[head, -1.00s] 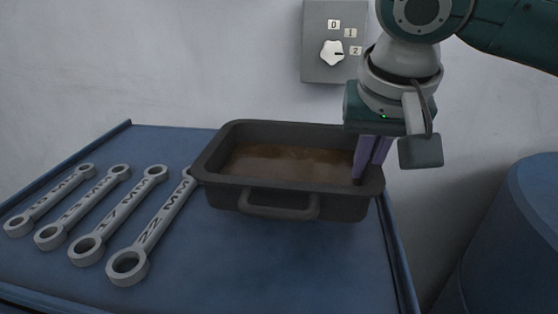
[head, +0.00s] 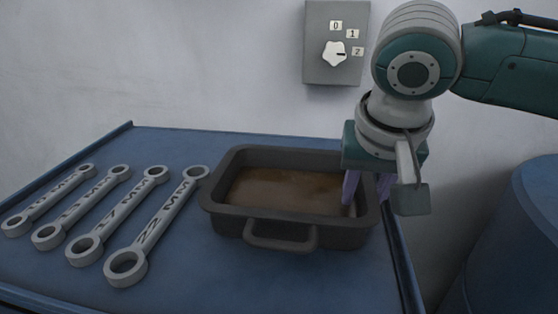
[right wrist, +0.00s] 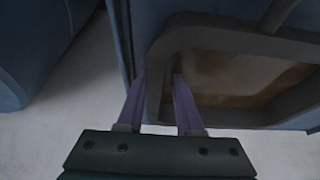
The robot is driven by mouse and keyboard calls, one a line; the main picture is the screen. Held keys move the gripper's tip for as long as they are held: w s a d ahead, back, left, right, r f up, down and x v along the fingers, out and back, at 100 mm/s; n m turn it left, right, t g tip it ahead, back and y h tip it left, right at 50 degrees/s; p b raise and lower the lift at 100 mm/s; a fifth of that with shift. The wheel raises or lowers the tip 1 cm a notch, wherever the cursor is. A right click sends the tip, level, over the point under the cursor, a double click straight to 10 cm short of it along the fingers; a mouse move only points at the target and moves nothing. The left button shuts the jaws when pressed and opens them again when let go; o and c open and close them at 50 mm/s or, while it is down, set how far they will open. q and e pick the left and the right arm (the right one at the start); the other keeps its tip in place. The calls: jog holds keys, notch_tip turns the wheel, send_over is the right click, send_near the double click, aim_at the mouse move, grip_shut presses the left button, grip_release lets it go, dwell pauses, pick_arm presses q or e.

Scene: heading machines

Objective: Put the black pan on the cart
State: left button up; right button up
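The black pan (head: 345,236), a dark rectangular tray with a front handle and brownish inside, sits level on the blue cart top (head: 200,275), near its right edge. My right gripper (head: 367,201) is at the pan's right wall, pointing down. Its purple fingers are spread, one inside the pan and one outside. In the right wrist view the gripper (right wrist: 158,74) has the pan's rim (right wrist: 220,28) between its fingers, with gaps showing. My left gripper is not in view.
Several grey wrenches (head: 153,228) lie in a row on the cart's left, the nearest close to the pan. A grey switch box (head: 320,65) is on the wall behind. A blue rounded drum-like object (head: 530,230) stands at the right. The cart's front middle is clear.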

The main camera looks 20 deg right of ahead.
jog(key=shift+r, duration=0.2)
jog(key=p+v, duration=0.3)
jog(key=v, duration=0.8)
jog(key=shift+w, duration=0.15)
jog(key=shift+s+a+r, duration=0.1)
jog(key=shift+s+r, duration=0.15)
jog(key=shift+r, duration=0.2)
jog(key=shift+a+p, duration=0.1)
jog(key=shift+p, duration=0.2)
